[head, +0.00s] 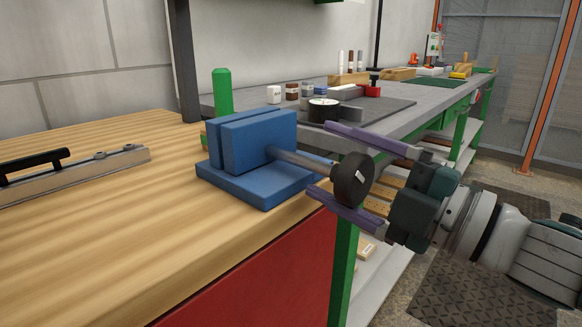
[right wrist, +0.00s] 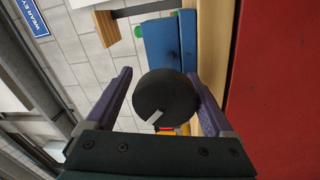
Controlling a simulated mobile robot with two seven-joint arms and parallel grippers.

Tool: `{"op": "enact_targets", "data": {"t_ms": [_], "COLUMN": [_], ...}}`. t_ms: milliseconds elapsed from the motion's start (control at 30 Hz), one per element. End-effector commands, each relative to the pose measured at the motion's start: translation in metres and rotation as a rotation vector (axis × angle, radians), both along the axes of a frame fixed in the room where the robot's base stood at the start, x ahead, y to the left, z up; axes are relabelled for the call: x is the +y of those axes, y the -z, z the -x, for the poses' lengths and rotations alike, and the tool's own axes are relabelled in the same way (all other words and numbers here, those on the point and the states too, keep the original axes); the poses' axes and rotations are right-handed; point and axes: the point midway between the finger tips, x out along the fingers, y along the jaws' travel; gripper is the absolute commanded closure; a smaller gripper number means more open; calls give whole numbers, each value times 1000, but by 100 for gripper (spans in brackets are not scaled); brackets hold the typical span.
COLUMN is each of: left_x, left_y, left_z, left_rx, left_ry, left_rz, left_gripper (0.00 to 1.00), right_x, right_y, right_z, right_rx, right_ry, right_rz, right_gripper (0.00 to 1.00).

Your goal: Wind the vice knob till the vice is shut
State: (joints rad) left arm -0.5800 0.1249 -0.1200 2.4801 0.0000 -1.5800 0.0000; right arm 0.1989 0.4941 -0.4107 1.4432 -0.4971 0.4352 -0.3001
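The blue vice (head: 262,187) sits near the right edge of the wooden bench top. Its two upright jaws stand close together with a narrow gap line between them. A grey screw shaft (head: 296,158) runs right from the front jaw to a dark round knob (head: 352,181) with a white mark. My right gripper (head: 321,160) is around the knob, one purple finger above and one below. In the right wrist view the knob (right wrist: 165,94) is between the fingers, with a gap at the left finger; the right finger is close to it. My left gripper is out of view.
A metal rail with a black handle (head: 35,164) lies on the wooden bench top (head: 110,235) at left. Behind, a grey workbench (head: 395,118) holds a dial gauge (head: 322,109), small jars and blocks.

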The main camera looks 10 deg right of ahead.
Motion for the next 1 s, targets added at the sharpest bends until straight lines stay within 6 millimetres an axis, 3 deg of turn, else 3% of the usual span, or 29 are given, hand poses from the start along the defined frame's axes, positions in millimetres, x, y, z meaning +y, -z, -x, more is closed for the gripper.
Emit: {"op": "enact_targets", "data": {"t_ms": [100,433,800,1000], "left_x": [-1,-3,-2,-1], "left_y": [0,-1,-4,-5], "left_z": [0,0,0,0], "left_rx": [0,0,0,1], "left_ry": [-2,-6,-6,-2], "left_rz": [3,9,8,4], "left_gripper": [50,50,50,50], "right_x": [0,-5,-46,-59], "right_y": [1,5,12,13], "right_z": [0,6,58,75], "right_rx": [3,10,10,5], "right_ry": [1,4,3,2], "right_rz": [2,6,6,4], "right_gripper": [0,0,0,0]}}
